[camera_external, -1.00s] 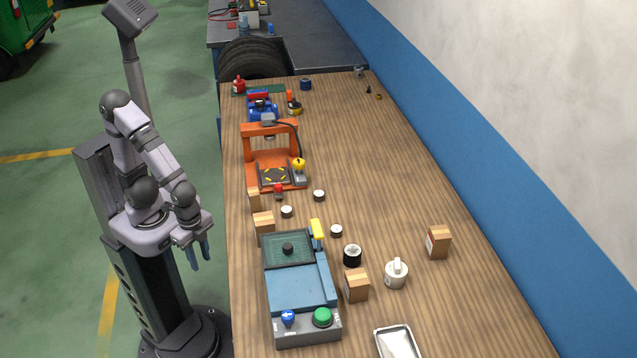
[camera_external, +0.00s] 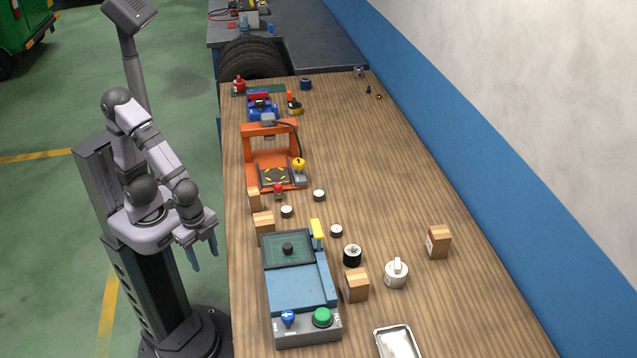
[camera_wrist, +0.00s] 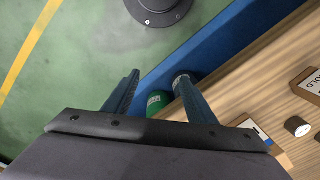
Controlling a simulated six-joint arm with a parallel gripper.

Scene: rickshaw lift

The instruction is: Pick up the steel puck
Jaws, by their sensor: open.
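Several small pucks with pale tops and dark sides stand on the bench: one left of centre (camera_external: 286,211), one behind it (camera_external: 319,195) and one nearer the front (camera_external: 336,230). A dark puck (camera_external: 287,248) sits on the green plate of the blue machine. I cannot tell which puck is steel. One pale-topped puck also shows at the right of the wrist view (camera_wrist: 297,126). My gripper (camera_external: 204,259) is open and empty, off the bench's left edge and apart from every puck. Its two spread fingers (camera_wrist: 158,76) show in the wrist view.
The blue machine (camera_external: 300,286) with a green button stands at the front left of the wooden bench (camera_external: 450,310). An orange press (camera_external: 270,160) stands behind. Cardboard boxes (camera_external: 438,242), a white pot (camera_external: 396,275) and a metal tray (camera_external: 397,330) stand to the right. The bench's back right is mostly clear.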

